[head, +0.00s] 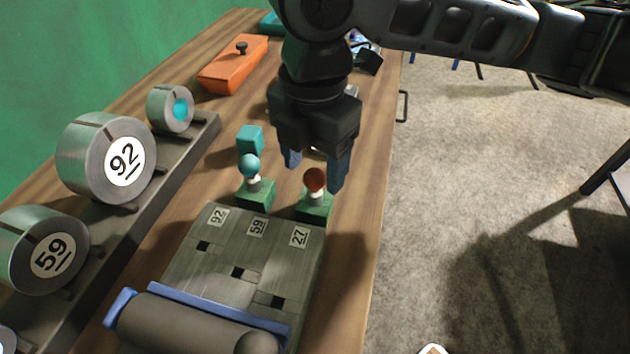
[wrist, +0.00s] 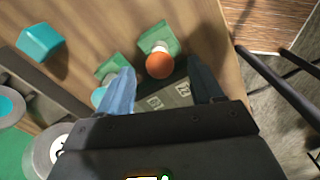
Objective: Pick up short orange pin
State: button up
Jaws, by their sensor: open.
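The short orange pin (head: 314,180) has a round orange-red head on a white neck and stands in a green block (head: 313,208) in the head view. In the wrist view the orange pin (wrist: 159,66) shows between the fingers. My gripper (head: 316,176) points down, with its two blue fingers apart and nothing held. It also shows in the wrist view (wrist: 161,68), one finger on each side of the orange head. I cannot tell whether a finger touches the pin.
A teal-headed pin (head: 249,166) stands in another green block just left. A teal block (head: 250,138) is behind it. A grey numbered plate (head: 215,262) lies in front. Metal discs on a rack (head: 120,235) line the left. An orange box (head: 233,65) stands farther back.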

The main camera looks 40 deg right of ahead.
jog(key=shift+d+f, duration=0.1)
jog(key=shift+f, duration=1.9)
jog(key=shift+c, duration=0.3)
jog(key=c, duration=1.1)
jog(key=shift+r, duration=0.15)
jog(key=shift+r, duration=0.55)
notch_tip(320, 180, up, 2)
jog(key=shift+r, duration=0.2)
jog(key=s+d+r, duration=0.6)
jog(key=d+r, duration=0.1)
jog(key=d, duration=0.2)
jog(key=shift+s+d+r+b, duration=0.15)
jog(key=shift+s+d+b, duration=0.15)
